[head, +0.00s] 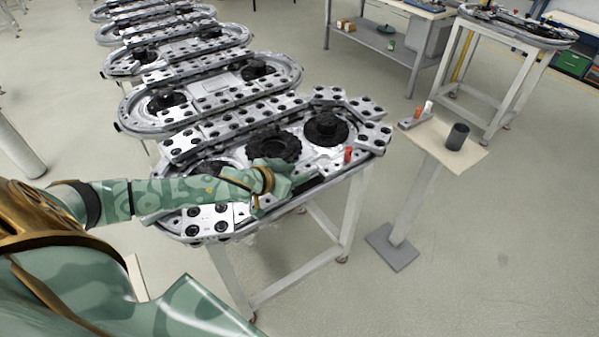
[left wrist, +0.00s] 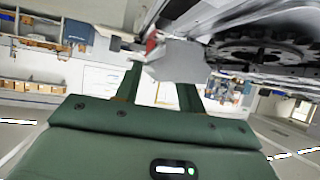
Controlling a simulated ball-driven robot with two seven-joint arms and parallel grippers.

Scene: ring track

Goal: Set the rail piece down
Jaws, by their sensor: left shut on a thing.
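My left gripper (head: 292,180) reaches in from the left to the near edge of the closest ring track (head: 375,149). In the left wrist view my left gripper (left wrist: 160,86) is shut on a light grey rail piece (left wrist: 180,62). The rail piece lies right beside the underside and rim of the track; I cannot tell whether it touches. In the head view the gripper mostly hides the piece. Light plates with dark round holes line the track's rim. Black toothed wheels (head: 274,146) sit inside it. My right gripper is not in view.
A red peg (head: 348,155) stands near the track's right end. More ring tracks (head: 215,89) line up behind. A small stand (head: 473,154) at the right carries a dark cylinder (head: 457,136) and small parts. The floor between track and stand is clear.

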